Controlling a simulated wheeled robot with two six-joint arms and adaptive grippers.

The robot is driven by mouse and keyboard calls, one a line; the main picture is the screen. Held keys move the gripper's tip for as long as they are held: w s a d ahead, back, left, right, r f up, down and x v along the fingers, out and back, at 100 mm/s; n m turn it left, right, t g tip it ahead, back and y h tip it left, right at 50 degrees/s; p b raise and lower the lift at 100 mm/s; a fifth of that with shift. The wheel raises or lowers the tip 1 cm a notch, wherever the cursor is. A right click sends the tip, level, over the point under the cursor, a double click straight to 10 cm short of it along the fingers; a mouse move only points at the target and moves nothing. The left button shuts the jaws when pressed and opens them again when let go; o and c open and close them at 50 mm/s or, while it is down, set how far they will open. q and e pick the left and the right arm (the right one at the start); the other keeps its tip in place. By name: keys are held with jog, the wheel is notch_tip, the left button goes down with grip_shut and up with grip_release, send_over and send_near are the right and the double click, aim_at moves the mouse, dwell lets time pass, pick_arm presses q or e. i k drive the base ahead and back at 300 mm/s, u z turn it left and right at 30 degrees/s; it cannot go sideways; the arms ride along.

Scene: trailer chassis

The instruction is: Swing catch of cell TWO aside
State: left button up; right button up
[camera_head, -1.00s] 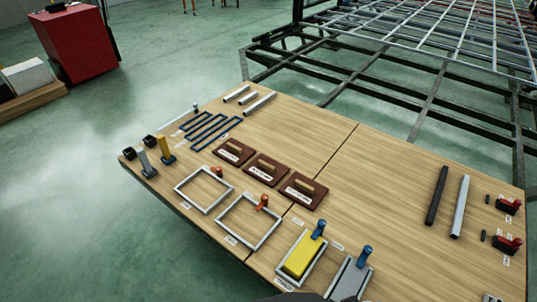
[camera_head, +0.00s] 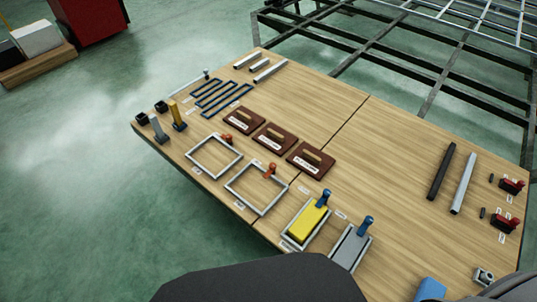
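Two empty square frames with orange catches lie along the table's front edge: a left frame (camera_head: 189,157) with its catch (camera_head: 227,140) and a right frame (camera_head: 228,187) with its catch (camera_head: 269,170). To their right, a tray (camera_head: 285,236) holds a yellow block (camera_head: 307,222) with a blue catch (camera_head: 323,198) at its far end. Beside it, a tray with a grey block (camera_head: 349,249) has another blue catch (camera_head: 365,225). The small labels are too small to read, so I cannot tell which cell is TWO. Neither gripper is in view.
Three brown boards with handles (camera_head: 274,138) lie behind the frames. A black bar (camera_head: 441,171) and a grey bar (camera_head: 463,183) lie at right, near red clamps (camera_head: 511,186). Blue bent tubing (camera_head: 221,97) is at left. Dark parts of mine cover the bottom edge.

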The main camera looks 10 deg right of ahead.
aim_at(273, 166)
jog(key=u, duration=1.1)
jog(key=i, duration=1)
jog(key=z, duration=2.75)
